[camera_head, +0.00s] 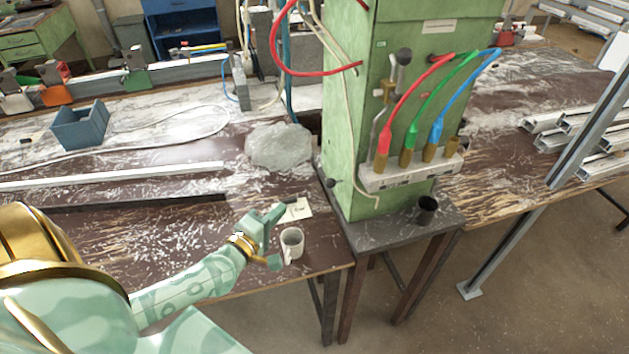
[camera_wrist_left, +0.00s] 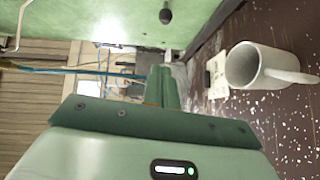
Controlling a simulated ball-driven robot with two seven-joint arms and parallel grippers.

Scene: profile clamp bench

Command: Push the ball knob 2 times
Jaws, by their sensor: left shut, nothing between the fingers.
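A small dark ball knob (camera_head: 331,183) sticks out low on the left side of the green cabinet (camera_head: 352,110). It also shows in the left wrist view (camera_wrist_left: 165,16), near the top, against the green panel. My left gripper (camera_head: 278,211) is shut and empty above the brown bench, to the left of the knob and apart from it. Its shut fingers show in the left wrist view (camera_wrist_left: 162,88), below the knob in the picture. My right gripper is not in view.
A white mug (camera_head: 292,244) stands on the bench close to my left gripper, with a pale card (camera_head: 297,209) behind it. A grey lump (camera_head: 279,146) lies farther back beside the cabinet. A dark cup (camera_head: 427,209) stands on the grey stand. Coloured hoses run from the cabinet.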

